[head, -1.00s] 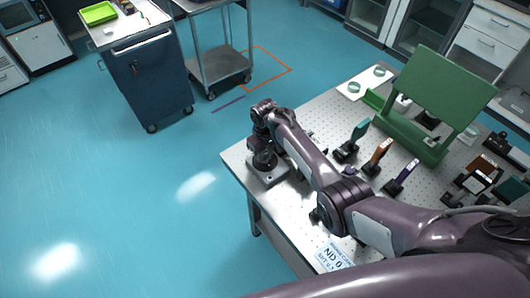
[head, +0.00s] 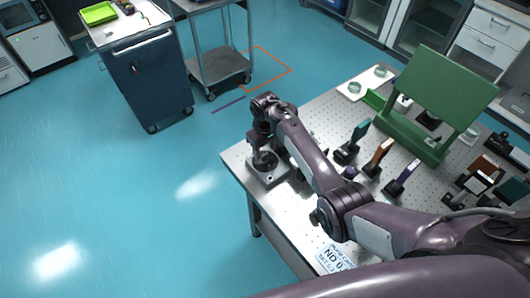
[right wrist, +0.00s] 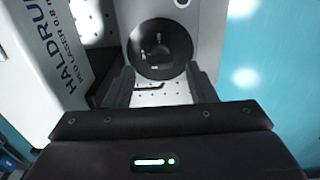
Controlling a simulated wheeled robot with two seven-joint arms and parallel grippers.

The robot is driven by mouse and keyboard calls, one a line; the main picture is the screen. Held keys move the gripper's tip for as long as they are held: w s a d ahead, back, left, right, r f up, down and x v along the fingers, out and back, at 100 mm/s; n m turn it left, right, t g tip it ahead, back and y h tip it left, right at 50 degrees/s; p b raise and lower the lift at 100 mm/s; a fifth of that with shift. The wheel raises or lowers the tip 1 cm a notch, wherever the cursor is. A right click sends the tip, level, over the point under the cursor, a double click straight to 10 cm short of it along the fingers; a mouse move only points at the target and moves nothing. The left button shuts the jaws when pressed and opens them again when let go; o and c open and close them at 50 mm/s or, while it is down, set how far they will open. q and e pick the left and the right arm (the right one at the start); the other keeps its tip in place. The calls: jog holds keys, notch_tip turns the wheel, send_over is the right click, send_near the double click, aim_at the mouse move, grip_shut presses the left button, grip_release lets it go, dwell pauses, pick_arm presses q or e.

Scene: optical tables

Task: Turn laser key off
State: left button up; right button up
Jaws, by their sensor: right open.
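A round black key switch (right wrist: 160,48) sits on a light grey plate in the right wrist view. Small paler details show at its centre, but I cannot tell the key's angle. In the head view the switch (head: 265,160) is a dark round shape on a grey block (head: 268,181) at the table's left corner. My right gripper (head: 261,143) is over it, pointing down. In the right wrist view my right gripper (right wrist: 161,85) is open, with nothing between its fingers, and the switch lies beyond the fingertips. My left gripper is not in view.
A white box with laser lettering (right wrist: 58,60) stands close on the left in the wrist view. On the perforated table (head: 318,118) are several optic mounts (head: 379,158) and a green stand (head: 436,92). A printed card (head: 340,255) lies near the front edge.

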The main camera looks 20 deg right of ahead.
aim_at(265, 155)
notch_tip(265, 155, up, 5)
jog(key=shift+r+b, duration=0.15)
jog(key=shift+b, duration=0.25)
dwell(0.3)
